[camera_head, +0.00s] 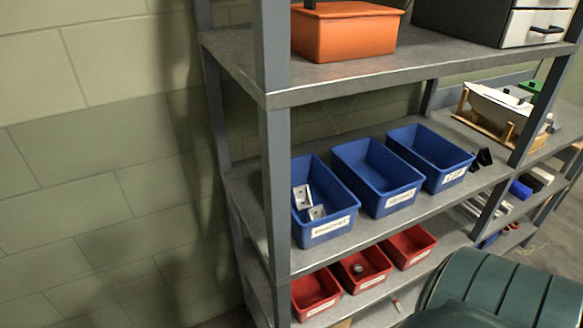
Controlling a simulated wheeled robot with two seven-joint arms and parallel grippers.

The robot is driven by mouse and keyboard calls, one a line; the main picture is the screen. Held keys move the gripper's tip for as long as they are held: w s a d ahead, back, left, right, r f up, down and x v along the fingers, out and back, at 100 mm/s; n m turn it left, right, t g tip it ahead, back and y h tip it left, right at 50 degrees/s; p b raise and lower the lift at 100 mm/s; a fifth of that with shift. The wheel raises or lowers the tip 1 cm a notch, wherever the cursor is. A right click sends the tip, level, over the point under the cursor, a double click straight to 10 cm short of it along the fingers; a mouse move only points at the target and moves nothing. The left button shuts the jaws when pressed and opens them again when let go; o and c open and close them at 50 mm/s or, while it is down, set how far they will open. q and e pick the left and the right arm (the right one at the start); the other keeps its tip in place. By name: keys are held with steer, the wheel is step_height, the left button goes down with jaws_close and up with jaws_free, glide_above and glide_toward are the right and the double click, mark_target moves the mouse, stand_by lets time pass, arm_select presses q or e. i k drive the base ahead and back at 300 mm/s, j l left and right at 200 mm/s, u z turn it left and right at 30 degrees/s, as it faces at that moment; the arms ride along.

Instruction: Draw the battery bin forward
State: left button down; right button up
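Three blue bins stand side by side on the middle shelf, each with a white front label too small to read. The left blue bin (326,201) holds two pale grey blocks. The middle blue bin (377,178) and the right blue bin (430,158) look empty. I cannot tell from the labels which is the battery bin. All three stand near the shelf's front edge. Neither of my grippers is in view.
A grey upright post (273,190) stands just left of the bins. An orange bin (343,35) sits on the shelf above. Three red bins, one of them the middle red bin (363,272), stand below. A dark green ribbed object (505,290) fills the lower right.

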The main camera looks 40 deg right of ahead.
mark_target(318, 293)
steer(key=i+j+z, duration=0.15)
steer(key=z, duration=0.35)
steer(key=j+z, duration=0.45)
steer(key=i+j+z, duration=0.1)
steer(key=j+z, duration=0.2)
steer(key=z, duration=0.2)
steer(key=j+z, duration=0.3)
steer(key=j, duration=0.25)
